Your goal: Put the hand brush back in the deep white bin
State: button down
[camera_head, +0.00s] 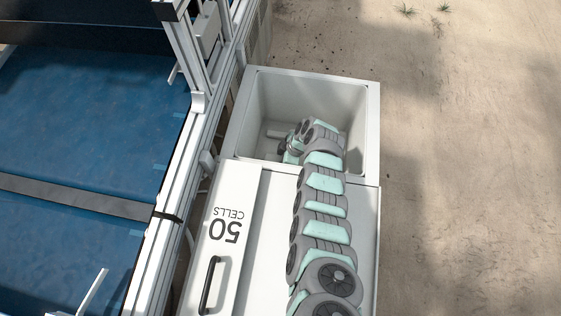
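The deep white bin (258,98) stands open at the upper middle, beside the machine frame. My arm reaches over the white cabinet and down into the bin. My gripper (284,146) is low inside the bin, near its front left part. It is small, dark and partly covered by my wrist, so its fingers cannot be made out. A small pale grey piece shows beside it against the bin's inside; I cannot tell whether it is part of the hand brush. I cannot make out the hand brush clearly anywhere.
A white cabinet with a lid marked "50 CELLS" (225,226) and a black handle (210,285) adjoins the bin's near side. The blue belt (85,115) and metal frame (172,190) lie to the left. Bare sandy floor (470,170) is open to the right.

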jog(key=shift+w+f, duration=0.1)
jog(key=shift+f, duration=0.2)
jog(key=shift+f, duration=0.15)
jog(key=c, duration=0.9)
grip_release()
jog(key=shift+d+r+p, duration=0.1)
jog(key=shift+r+p, duration=0.25)
jog(key=shift+r, duration=0.3)
jog(key=p+v, duration=0.4)
jog(key=v, duration=0.7)
